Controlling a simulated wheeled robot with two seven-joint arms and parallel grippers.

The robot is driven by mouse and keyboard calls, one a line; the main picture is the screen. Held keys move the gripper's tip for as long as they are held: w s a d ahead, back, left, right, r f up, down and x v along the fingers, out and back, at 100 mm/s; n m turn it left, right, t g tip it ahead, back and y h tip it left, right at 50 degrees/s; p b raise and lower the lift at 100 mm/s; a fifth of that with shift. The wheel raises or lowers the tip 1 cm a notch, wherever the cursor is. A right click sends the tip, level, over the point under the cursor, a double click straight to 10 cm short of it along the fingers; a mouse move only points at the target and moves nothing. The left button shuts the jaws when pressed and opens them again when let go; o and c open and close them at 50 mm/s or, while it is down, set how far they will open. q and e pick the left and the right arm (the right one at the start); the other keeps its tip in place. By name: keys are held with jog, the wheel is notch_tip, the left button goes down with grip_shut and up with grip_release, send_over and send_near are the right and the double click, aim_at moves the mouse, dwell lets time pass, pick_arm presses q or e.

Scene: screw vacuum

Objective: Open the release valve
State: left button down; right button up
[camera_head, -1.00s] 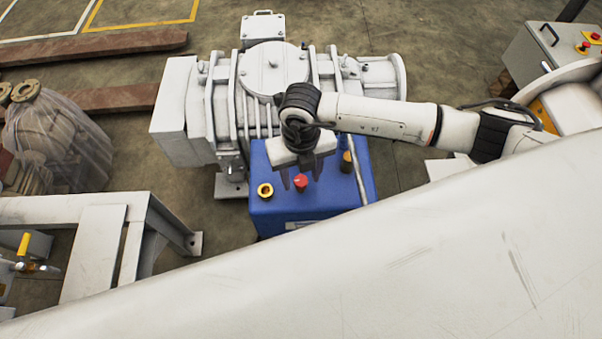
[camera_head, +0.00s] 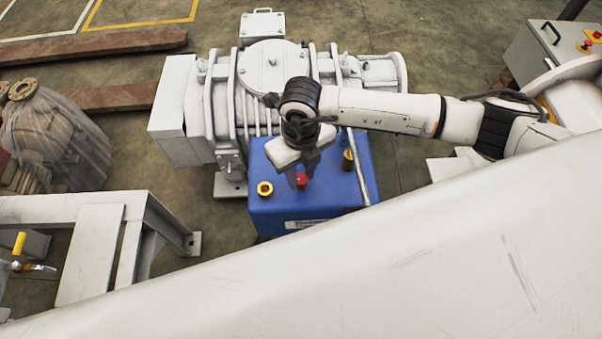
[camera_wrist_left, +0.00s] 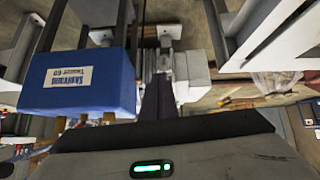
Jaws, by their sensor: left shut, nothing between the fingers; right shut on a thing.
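A blue box (camera_head: 262,213) stands in front of the white vacuum machine (camera_head: 270,67). A red knob (camera_head: 302,183) is on its top, between a yellow-rimmed fitting (camera_head: 265,189) and a brass-coloured fitting (camera_head: 348,160). My right gripper (camera_head: 303,176) points down and is shut on the red knob, partly covering it. No part is labelled as the release valve. My left gripper is hidden in the head view; in the left wrist view it (camera_wrist_left: 158,98) is shut and empty, with a labelled blue box (camera_wrist_left: 80,78) to its left.
A large white surface (camera_head: 340,250) fills the lower right of the head view. A metal frame (camera_head: 95,250) and a yellow-handled valve (camera_head: 20,245) are at lower left. A wrapped machine (camera_head: 55,140) stands at left, and a control box (camera_head: 545,50) at upper right.

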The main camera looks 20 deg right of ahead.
jog(key=shift+f+n+b, duration=0.1)
jog(key=shift+n+b, duration=0.45)
jog(key=shift+n, duration=0.45)
jog(key=shift+n+b, duration=0.55)
jog(key=shift+n, duration=0.35)
jog(key=shift+n+b, duration=0.65)
jog(key=shift+n, duration=0.25)
jog(key=n+b, duration=0.2)
jog(key=shift+w+n, duration=0.1)
jog(key=shift+n, duration=0.3)
jog(key=shift+f+n+b, duration=0.1)
jog(key=shift+n+b, duration=0.6)
jog(key=shift+n, duration=0.1)
jog(key=n+b, duration=0.2)
jog(key=shift+n, duration=0.4)
pick_arm(q)
notch_tip(320, 180, down, 7)
jog(key=d+b, duration=0.1)
jog(key=shift+w+f, duration=0.15)
jog(key=shift+w, duration=0.05)
pick_arm(e)
jog(key=shift+n, duration=0.6)
pick_arm(q)
jog(key=shift+w, duration=0.1)
pick_arm(e)
jog(key=shift+r, duration=0.25)
